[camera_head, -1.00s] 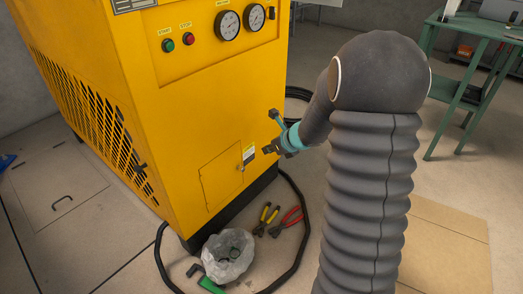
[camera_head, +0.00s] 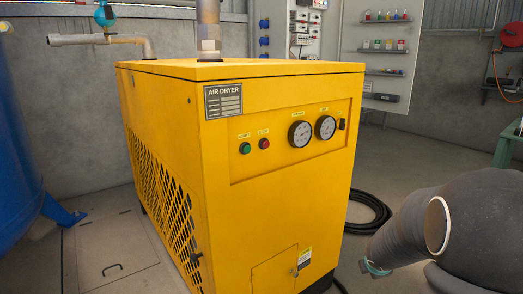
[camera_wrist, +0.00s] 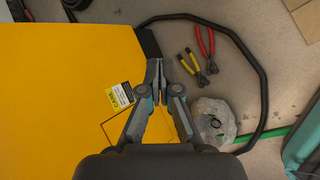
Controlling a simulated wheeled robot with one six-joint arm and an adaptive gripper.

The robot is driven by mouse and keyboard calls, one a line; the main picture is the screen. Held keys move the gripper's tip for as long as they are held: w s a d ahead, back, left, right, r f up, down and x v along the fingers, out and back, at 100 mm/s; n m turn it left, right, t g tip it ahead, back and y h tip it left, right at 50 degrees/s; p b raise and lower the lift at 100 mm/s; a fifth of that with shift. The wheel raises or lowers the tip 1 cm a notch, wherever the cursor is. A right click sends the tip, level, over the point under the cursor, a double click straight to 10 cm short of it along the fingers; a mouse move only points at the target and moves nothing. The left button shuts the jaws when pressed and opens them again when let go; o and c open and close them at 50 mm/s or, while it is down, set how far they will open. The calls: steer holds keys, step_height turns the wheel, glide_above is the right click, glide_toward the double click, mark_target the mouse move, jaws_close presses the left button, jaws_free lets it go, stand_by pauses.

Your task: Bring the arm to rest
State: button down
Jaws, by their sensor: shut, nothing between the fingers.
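My arm shows at the lower right of the head view, a grey covered link with a pale ring, with a bit of teal near its far end. The fingers are not clear there. In the wrist view my gripper (camera_wrist: 158,68) is shut and empty, its fingertips together. It is in front of the lower part of the yellow air dryer (camera_head: 290,210), close to the dryer's edge, near a yellow label (camera_wrist: 119,95). I cannot tell the exact gap to the panel.
Red-handled pliers (camera_wrist: 205,45), a yellow-handled tool (camera_wrist: 188,62) and a clear plastic bag (camera_wrist: 213,118) lie on the floor inside a black hose (camera_wrist: 262,75). A blue tank (camera_head: 18,130) stands left of the dryer. A green bench (camera_head: 508,148) is at the right.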

steer(key=s+a+r+m+g+p, duration=0.1)
steer(key=s+a+r+m+g, duration=0.2)
steer(key=s+m, duration=0.55)
steer(key=s+a+r+m+g+p, duration=0.1)
steer(key=s+a+r+m, duration=0.2)
steer(key=s+r+m, duration=0.45)
steer(key=s+a+r+m+t+y+p, duration=0.2)
steer(key=s+a+r+m+t+y, duration=0.1)
steer(key=s+a+r, duration=0.6)
steer(key=s+a, duration=0.2)
steer(key=s, duration=0.1)
stand_by(0.6)
